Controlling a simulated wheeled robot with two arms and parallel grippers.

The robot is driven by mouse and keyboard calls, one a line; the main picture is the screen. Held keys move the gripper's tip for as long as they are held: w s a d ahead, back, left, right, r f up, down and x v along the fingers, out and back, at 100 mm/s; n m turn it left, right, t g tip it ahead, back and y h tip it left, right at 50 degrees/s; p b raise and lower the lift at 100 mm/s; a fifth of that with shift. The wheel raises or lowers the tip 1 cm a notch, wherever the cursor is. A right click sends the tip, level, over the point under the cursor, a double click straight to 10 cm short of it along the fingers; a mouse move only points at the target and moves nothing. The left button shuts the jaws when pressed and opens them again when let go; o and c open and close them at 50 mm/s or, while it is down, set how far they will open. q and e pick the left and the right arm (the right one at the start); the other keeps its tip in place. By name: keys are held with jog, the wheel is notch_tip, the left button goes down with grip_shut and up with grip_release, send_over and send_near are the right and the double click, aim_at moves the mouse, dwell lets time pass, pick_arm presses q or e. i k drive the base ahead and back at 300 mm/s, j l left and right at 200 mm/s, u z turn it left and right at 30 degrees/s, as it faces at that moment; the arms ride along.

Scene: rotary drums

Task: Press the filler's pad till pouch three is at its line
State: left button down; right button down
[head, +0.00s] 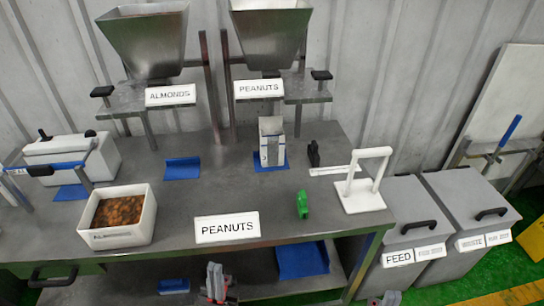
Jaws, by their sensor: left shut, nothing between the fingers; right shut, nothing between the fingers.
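The peanuts filler is a grey metal hopper (271,35) with a PEANUTS sign (259,88) and a black pad (321,75) on the right of its shelf. My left gripper (214,270) is shut and empty at the front edge of the table, low in the view. My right gripper (390,297) is shut and empty at the bottom edge, mostly cut off. Both are well away from the pad.
An almonds hopper (150,42) with its own black pad (102,91) stands left. A white bin of almonds (120,217), a PEANUTS plate (227,227), a green clip (303,204) and a white handled stand (362,190) occupy the table. Lidded FEED (408,214) and WASTE (478,203) bins stand right.

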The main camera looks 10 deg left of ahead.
aim_at(320, 76)
jog(key=i+l+u, duration=0.15)
jog(key=l+u, duration=0.2)
jog(key=l, duration=0.85)
jog(key=l+u, duration=0.3)
jog(key=l, duration=0.9)
